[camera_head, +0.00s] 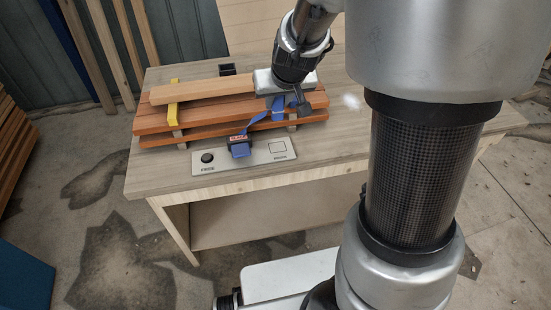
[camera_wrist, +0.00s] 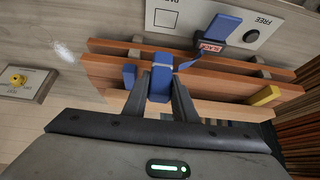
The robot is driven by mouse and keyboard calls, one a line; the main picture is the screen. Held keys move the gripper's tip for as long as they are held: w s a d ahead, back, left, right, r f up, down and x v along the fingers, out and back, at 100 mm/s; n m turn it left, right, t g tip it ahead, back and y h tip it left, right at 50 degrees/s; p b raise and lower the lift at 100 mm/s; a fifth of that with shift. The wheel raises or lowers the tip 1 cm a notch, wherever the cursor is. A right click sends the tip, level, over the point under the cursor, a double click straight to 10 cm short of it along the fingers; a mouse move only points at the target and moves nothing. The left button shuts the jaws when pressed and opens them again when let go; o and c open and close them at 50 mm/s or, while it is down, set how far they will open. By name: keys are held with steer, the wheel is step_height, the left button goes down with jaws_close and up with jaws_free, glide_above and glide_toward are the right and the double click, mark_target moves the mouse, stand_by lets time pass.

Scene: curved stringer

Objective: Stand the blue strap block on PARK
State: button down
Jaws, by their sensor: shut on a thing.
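A blue strap block (camera_wrist: 159,84) is between the fingers of my gripper (camera_wrist: 160,92), which is shut on it. In the head view the block (camera_head: 278,109) shows below my gripper (camera_head: 291,106), at the right front of the plank stack. A blue strap (camera_head: 256,115) runs from there to the front left, near a red tag (camera_wrist: 211,47) and another blue piece (camera_head: 239,150). That piece hangs over a grey plate (camera_head: 222,164). PARK is a square outline (camera_head: 277,147) on the plate's right half, with nothing on it. I cannot tell whether the held block touches the planks.
Orange planks (camera_head: 160,122) lie stacked on the wooden table (camera_head: 335,140). A black knob (camera_head: 207,157) is on the plate's left. A yellow knob (camera_wrist: 18,79) shows in the wrist view. The tabletop right of the plate is clear.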

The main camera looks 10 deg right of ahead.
steer(key=shift+w+f+b, duration=0.15)
steer(key=shift+f+b, duration=0.45)
steer(key=shift+f, duration=0.25)
step_height(320, 180, down, 10)
steer(key=b, duration=0.7)
steer(key=c, duration=1.4)
jaws_free()
steer(key=shift+r, duration=0.1)
steer(key=shift+c, duration=0.2)
steer(key=s+a+r+y+p, duration=0.1)
steer(key=s+r+p, duration=0.4)
steer(key=s+r, duration=0.4)
steer(key=s+a+r+y+p, duration=0.1)
steer(key=s+r+p, duration=0.45)
steer(key=r, duration=0.65)
steer(key=s+d+r+g+h, duration=0.1)
steer(key=s+r, duration=0.3)
steer(key=s, duration=0.6)
steer(key=shift+s+d+h, duration=0.3)
steer(key=shift+d+h, duration=0.2)
steer(key=shift+d, duration=0.05)
